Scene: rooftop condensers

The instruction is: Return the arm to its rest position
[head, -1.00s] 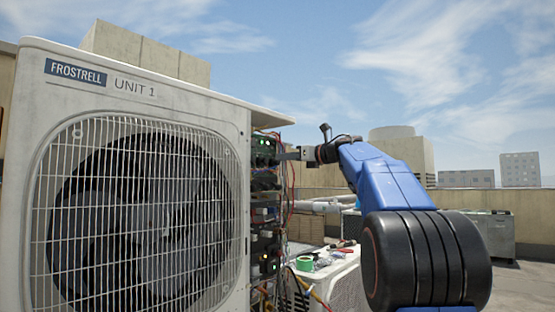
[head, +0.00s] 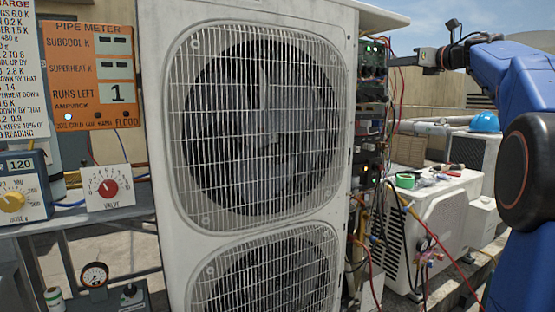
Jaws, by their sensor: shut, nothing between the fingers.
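My blue arm comes in from the right edge in the head view, its black joint large in the foreground. My gripper (head: 395,61) is at the arm's left end, pointing left. Its tips are level with the upper part of the open side panel of wiring (head: 372,115) on the condenser unit (head: 347,60). The gripper is shut with nothing seen in it. I cannot tell whether the tips touch the panel or stand apart from it.
An orange pipe meter (head: 89,75), a valve dial box (head: 107,186) and a blue dial box (head: 20,185) stand left of the condenser. A white unit (head: 440,200) with green tape (head: 405,180) on top is at right. Hoses hang between it and the condenser.

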